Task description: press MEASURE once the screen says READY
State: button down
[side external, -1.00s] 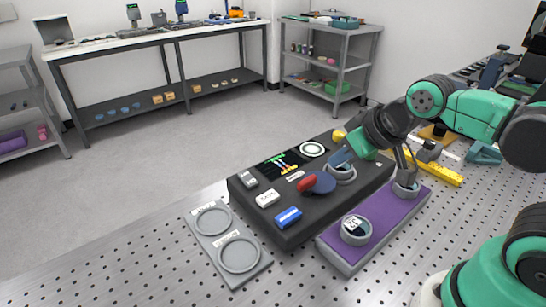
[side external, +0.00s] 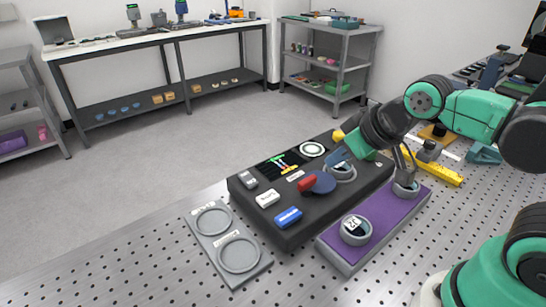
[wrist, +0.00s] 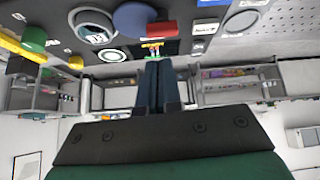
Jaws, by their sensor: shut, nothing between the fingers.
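The black instrument box (side external: 310,190) lies on the perforated bench. Its dark screen (side external: 283,163) shows coloured marks, but I cannot read any words on it. On the box top are a white button (side external: 267,198), a blue button (side external: 288,217) and a grey one (side external: 248,180); their labels are too small to read, so I cannot tell which is MEASURE. A blue disc (side external: 323,183) with a red handle (side external: 306,184) sits beside a round ring part (side external: 342,172). My gripper (side external: 336,158) is shut and empty above the box near that ring. Its fingers show in the wrist view (wrist: 158,75).
A purple-topped block (side external: 382,217) with ring parts stands at the box's right. A grey plate (side external: 222,275) with two circular rims lies at its left. A yellow bar (side external: 440,170) lies behind, to the right. The bench's front left is clear.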

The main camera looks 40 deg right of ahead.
aim_at(293, 217)
jog(key=w+a+r+n+t+y, duration=0.1)
jog(key=w+a+r+n, duration=0.1)
jog(key=a+n, duration=0.5)
jog(key=n, duration=0.3)
jog(key=shift+n+t+y, duration=0.3)
jog(key=shift+t+y, duration=0.1)
jog(key=shift+a+f, duration=0.1)
jog(key=shift+f, duration=4.35)
jog(key=shift+r, duration=2.5)
